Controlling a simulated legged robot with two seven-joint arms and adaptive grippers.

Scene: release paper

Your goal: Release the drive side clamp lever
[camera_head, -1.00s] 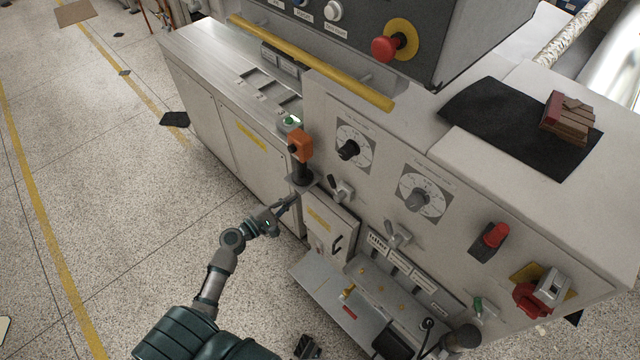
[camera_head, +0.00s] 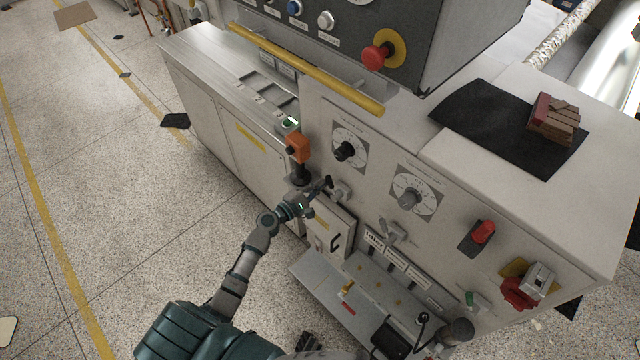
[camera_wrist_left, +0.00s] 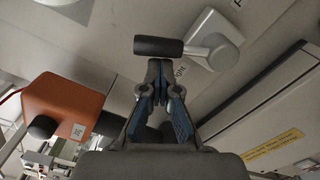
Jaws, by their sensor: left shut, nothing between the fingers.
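A clamp lever with a black handle (camera_wrist_left: 158,46) and a grey metal hub (camera_wrist_left: 216,40) is on the machine's front panel. In the head view its hub (camera_head: 342,192) is below the left dial. My left gripper (camera_head: 318,190) is shut and empty. In the left wrist view its fingertips (camera_wrist_left: 159,66) are close together just below the black handle; whether they touch it I cannot tell. A second, similar lever (camera_head: 393,230) is further right under the right dial. A dark part at the bottom edge (camera_head: 308,342) may be my right gripper; its fingers cannot be made out.
An orange box (camera_head: 298,147) on a black post stands close left of the lever. A small cabinet door (camera_head: 335,240) is below. A grey shelf (camera_head: 318,277) juts out lower down. A red emergency button (camera_head: 376,57) is above. Open floor lies left.

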